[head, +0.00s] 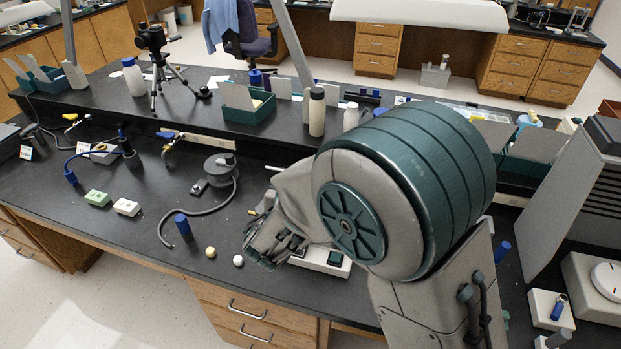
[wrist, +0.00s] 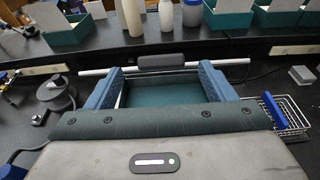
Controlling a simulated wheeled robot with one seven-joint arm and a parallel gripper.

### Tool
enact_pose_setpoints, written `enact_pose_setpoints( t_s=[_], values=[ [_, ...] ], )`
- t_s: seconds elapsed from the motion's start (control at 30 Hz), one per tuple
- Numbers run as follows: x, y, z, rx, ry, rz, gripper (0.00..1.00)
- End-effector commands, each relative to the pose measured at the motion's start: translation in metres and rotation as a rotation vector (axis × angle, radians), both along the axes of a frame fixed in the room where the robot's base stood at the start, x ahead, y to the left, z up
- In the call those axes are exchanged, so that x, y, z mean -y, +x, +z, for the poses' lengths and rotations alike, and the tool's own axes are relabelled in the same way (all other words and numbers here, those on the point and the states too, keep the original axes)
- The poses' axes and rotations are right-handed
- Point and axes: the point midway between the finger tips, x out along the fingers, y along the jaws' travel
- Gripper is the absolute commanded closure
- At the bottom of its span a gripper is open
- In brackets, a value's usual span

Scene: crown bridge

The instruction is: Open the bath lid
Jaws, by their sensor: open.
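In the wrist view my gripper (wrist: 161,68) is open, with its two blue fingers spread wide and pointing away from the camera. A dark grey grip (wrist: 163,61) on a pale horizontal bar (wrist: 238,62) shows between and just beyond the fingertips. It looks like the handle of the bath lid, and nothing is held. A flat teal surface (wrist: 165,91) shows between the fingers; I cannot tell whether it is the lid. In the head view my arm hides most of the bath and lid.
A wire basket with a blue handle (wrist: 274,110) stands right of my gripper. A grey round device with a hose (head: 219,167) stands to the left. Teal bins (head: 249,107) and bottles (head: 317,112) line the raised shelf behind. A white-and-green box (head: 308,260) sits near the front edge.

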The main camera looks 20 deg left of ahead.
Motion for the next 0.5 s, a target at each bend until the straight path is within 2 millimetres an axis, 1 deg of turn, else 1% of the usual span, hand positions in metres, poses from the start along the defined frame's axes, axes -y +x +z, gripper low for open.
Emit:
enact_pose_setpoints(
  t_s=[0.03,0.2,0.33,0.5],
  values=[
    [0.000,-0.013,0.001,0.001,0.002,0.004,0.24],
    [0.002,-0.048,0.009,0.002,0.001,0.004,0.24],
    [0.003,-0.067,0.014,0.002,0.002,0.003,0.24],
    [0.004,-0.079,0.017,0.001,-0.001,0.000,0.24]
  ],
)
